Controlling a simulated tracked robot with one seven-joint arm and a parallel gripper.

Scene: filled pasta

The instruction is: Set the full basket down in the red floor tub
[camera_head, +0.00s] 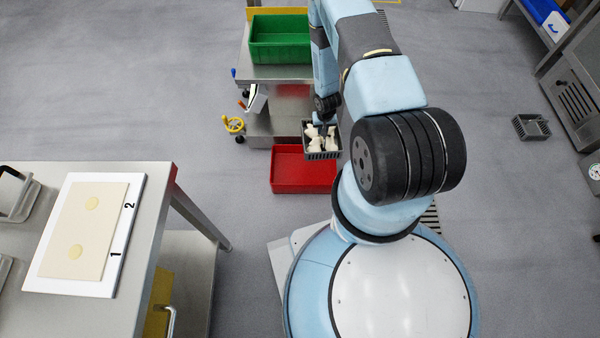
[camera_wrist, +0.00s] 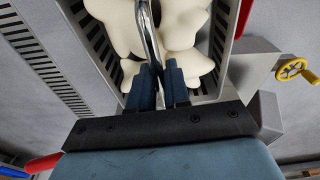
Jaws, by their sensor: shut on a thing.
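The dark grey slotted basket (camera_head: 322,155) holds several pale, cream-coloured pieces (camera_head: 314,131). In the head view it hangs over the back right part of the red floor tub (camera_head: 290,186). My gripper (camera_wrist: 162,75) is shut on the basket's metal handle (camera_wrist: 150,38), with the pale pieces (camera_wrist: 187,22) right behind the fingers in the wrist view. The slotted basket wall (camera_wrist: 108,50) shows beside them. In the head view my arm covers the gripper and the right side of the basket. The height of the basket's underside above the tub cannot be told.
A steel trolley (camera_head: 278,124) with a green tub (camera_head: 280,40) on top stands just behind the red tub. Its yellow handwheel (camera_head: 233,125) sticks out left. A steel table with a numbered white board (camera_head: 48,272) is at front left. Another grey basket (camera_head: 531,127) lies on the floor right.

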